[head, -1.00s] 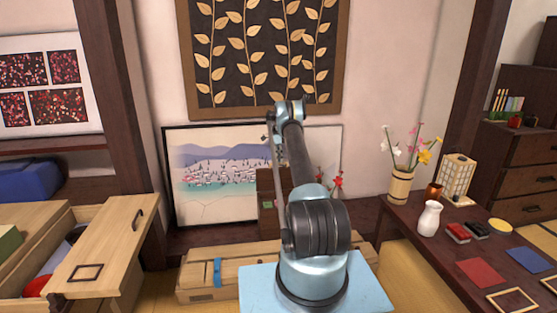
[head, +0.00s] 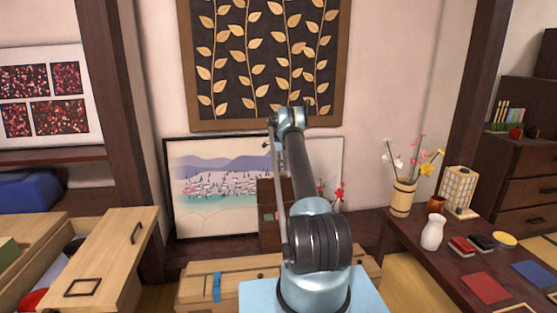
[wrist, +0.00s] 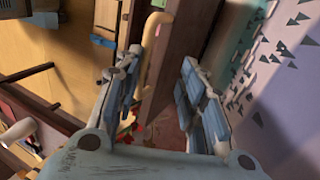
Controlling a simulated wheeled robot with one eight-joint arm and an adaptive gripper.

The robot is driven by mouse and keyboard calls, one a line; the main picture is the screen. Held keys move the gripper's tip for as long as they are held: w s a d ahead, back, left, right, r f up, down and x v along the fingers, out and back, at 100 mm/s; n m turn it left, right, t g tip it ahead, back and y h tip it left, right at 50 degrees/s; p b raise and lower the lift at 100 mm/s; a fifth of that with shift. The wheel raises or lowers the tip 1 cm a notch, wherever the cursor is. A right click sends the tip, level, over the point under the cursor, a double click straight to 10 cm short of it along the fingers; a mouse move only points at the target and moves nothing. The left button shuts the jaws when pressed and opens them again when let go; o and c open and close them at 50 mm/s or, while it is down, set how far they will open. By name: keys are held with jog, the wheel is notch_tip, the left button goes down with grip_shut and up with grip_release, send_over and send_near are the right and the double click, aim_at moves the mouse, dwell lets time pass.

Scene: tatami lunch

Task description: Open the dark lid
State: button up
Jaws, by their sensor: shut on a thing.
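My gripper (wrist: 160,68) shows in the wrist view, its two pale fingers on either side of a dark brown board (wrist: 182,45), which looks like the dark lid. The fingers are shut on this board; the exact contact is partly hidden. In the head view a dark brown upright box or panel (head: 268,194) with a small green patch stands behind my arm, in front of the landscape picture. My arm covers its right part and hides my fingers there. I cannot tell how far the lid stands open.
A light wooden chest (head: 195,292) with a blue strap lies low beside my arm. A landscape picture (head: 215,185) leans on the wall behind. At right, a dark table (head: 455,280) holds a white vase (head: 432,233) and flowers. An open wooden drawer (head: 110,250) stands at left.

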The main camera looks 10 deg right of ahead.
jog(key=v, duration=1)
jog(key=shift+d+r, duration=0.2)
jog(key=shift+r, duration=0.05)
jog(key=shift+s, duration=0.15)
